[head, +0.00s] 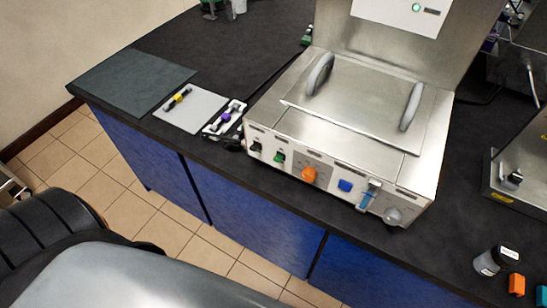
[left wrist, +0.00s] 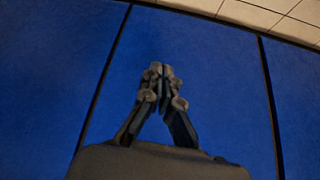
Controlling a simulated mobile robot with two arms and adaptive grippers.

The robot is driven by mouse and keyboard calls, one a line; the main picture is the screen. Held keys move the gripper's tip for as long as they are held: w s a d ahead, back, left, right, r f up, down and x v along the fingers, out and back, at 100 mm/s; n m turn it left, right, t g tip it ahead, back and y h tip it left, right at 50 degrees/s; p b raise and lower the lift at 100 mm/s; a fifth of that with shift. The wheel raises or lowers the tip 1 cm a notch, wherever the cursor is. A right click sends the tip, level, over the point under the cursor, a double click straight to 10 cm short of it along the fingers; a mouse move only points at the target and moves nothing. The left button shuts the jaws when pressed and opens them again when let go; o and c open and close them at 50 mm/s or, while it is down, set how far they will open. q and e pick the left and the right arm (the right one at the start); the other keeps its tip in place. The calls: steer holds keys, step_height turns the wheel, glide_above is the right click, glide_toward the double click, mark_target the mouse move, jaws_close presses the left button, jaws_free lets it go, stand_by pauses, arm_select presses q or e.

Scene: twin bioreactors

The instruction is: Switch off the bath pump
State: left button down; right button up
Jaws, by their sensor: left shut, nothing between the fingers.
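The steel bath (head: 355,110) stands on the dark bench, its lid closed with two handles. Its front panel carries a black switch (head: 256,147), a green switch (head: 279,157), an orange knob (head: 309,175), a blue button (head: 345,186), a blue-and-clear fitting (head: 370,194) and a grey knob (head: 393,215). The labels are too small to read, so I cannot tell which control is the pump's or how it is set. My left gripper (left wrist: 160,72) is shut and empty, in front of blue cabinet fronts in the left wrist view. The right gripper is not in view.
A pale board (head: 192,108) with a yellow-black item and a white holder (head: 224,118) with a purple part lie left of the bath. A dark-capped bottle (head: 490,260) and an orange block (head: 516,285) stand at right. A second steel unit (head: 520,185) stands beyond.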

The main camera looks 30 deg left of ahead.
arm_select(q)
steer(key=w+r+t, duration=0.3)
steer(key=w+r, duration=0.3)
steer(key=r, duration=0.2)
steer(key=n+t, duration=0.1)
steer(key=t, duration=0.8)
glide_toward(282, 148)
steer(key=s, duration=0.4)
steer(key=shift+r+y+p, duration=0.1)
steer(key=shift+y+p, duration=0.2)
steer(key=shift+p, duration=0.15)
steer(key=shift+d, duration=0.1)
steer(key=w+p, duration=0.2)
steer(key=w, duration=0.6)
steer(key=shift+w+d+r+p, duration=0.15)
steer(key=shift+w+p, duration=0.05)
steer(key=shift+p, duration=0.15)
steer(key=shift+w, duration=0.7)
